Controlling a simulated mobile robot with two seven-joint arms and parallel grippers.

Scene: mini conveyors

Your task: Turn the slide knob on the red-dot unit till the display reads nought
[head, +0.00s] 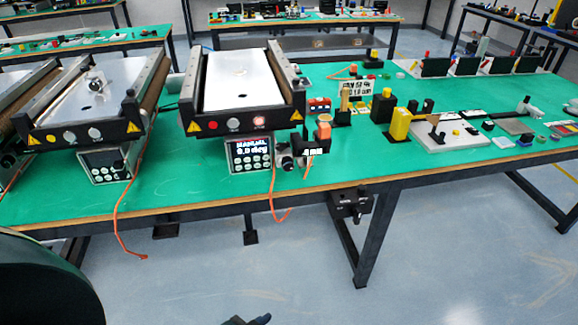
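The middle conveyor unit (243,80) has a white top plate and a dark front bar with a red dot button (212,126), a whitish button and a red-ringed button. Below it is a control box with a lit display (252,147); its small text looks like "MANUAL" over "0.0 deg", the digits not fully sure. Dark knob-like parts (286,161) sit just right of the box; I cannot tell which is the slide knob. Neither gripper can be made out. A small dark piece at the bottom edge is too cut off to identify.
A similar conveyor unit (85,100) with a yellow button stands to the left. An orange cable (274,200) hangs from the middle unit over the green table's edge (220,205). Yellow and black fixtures (400,122) stand to the right. The floor in front is clear.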

